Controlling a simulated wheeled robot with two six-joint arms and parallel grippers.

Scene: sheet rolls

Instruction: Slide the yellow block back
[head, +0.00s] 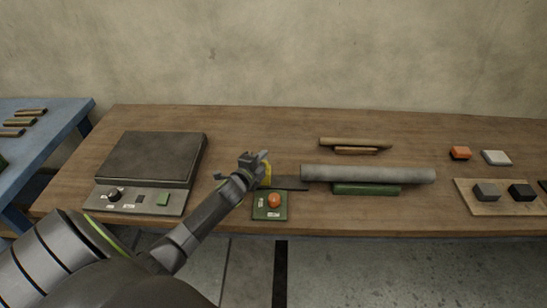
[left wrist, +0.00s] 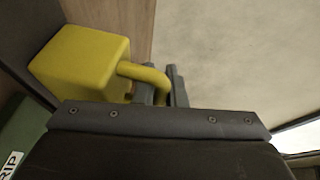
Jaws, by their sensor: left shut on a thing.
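The yellow block (head: 266,174) sits at the left end of a dark flat rail (head: 290,183) on the wooden table, mostly hidden behind my left gripper (head: 257,160). In the left wrist view the yellow block (left wrist: 80,60) is large, with a bent yellow handle (left wrist: 146,74) on its side. My left gripper (left wrist: 166,86) is shut on that handle, with its fingers on either side of it. My right gripper is not in view.
A green panel with an orange knob (head: 274,200) lies just in front of the rail. A grey roll (head: 368,174) lies to the right on a green base (head: 366,189). Brown rolls (head: 355,142) lie behind. A dark-topped machine (head: 150,158) stands at left.

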